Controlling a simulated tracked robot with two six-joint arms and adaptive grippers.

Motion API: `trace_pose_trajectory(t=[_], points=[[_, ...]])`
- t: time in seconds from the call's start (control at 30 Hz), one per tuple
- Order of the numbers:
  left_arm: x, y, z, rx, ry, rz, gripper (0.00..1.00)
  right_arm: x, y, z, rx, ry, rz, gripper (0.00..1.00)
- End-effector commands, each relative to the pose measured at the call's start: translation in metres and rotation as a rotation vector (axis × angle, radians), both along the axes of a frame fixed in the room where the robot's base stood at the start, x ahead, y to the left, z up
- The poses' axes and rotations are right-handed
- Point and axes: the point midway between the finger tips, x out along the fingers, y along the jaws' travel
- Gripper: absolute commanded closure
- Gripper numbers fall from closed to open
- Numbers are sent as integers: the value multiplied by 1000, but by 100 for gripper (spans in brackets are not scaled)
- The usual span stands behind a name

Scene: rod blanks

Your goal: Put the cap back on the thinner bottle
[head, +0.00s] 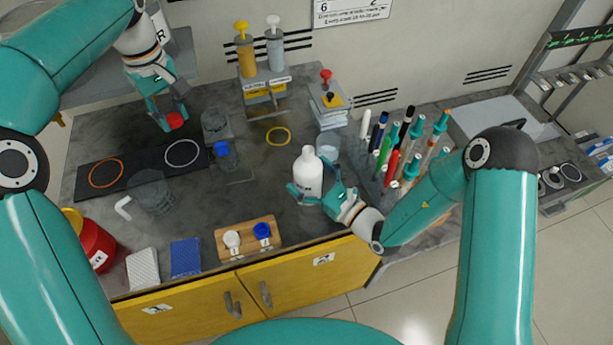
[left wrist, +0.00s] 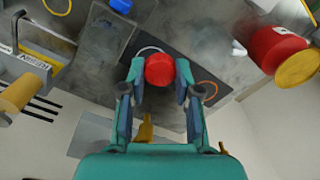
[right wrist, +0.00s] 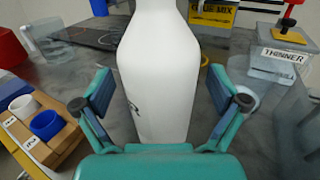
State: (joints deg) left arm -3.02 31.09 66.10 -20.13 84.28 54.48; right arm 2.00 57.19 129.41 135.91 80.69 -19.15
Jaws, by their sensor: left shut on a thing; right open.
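A red cap (head: 175,120) is held between the fingers of my left gripper (head: 168,116), above the far left of the bench. It also shows as a round red shape in the left wrist view (left wrist: 160,70). A white bottle (head: 308,170) stands upright on the bench, with a narrow bare neck at its top. My right gripper (head: 314,186) is open, with its fingers on either side of the bottle. In the right wrist view the white bottle (right wrist: 160,80) stands between the spread fingers, with gaps visible at both sides. Its label is mostly out of view.
A wooden block (head: 247,251) holds a white cap (head: 232,239) and a blue cap (head: 262,230). A container marked THINNER (right wrist: 282,65) stands behind. Markers (head: 385,150) crowd the right. A glass jug (head: 152,195) and blue-topped vessel (head: 226,155) stand left.

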Motion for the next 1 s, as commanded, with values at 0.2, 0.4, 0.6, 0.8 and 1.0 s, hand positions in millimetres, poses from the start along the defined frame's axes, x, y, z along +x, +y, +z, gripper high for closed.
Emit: trace_pose_trajectory(t=[0.2, 0.4, 0.6, 0.8, 1.0], points=[[0, 0, 0, 0, 0, 1, 78, 0, 0, 0, 0, 0, 0, 3], [0, 1, 0, 0, 0, 1, 78, 0, 0, 0, 0, 0, 1, 30], [0, 1, 0, 0, 0, 1, 78, 0, 0, 0, 1, -1, 1, 63], [0, 1, 0, 0, 0, 2, 78, 0, 1, 1, 1, -2, 2, 78], [-1, 1, 0, 0, 0, 2, 78, 0, 1, 2, 1, -4, 2, 78]])
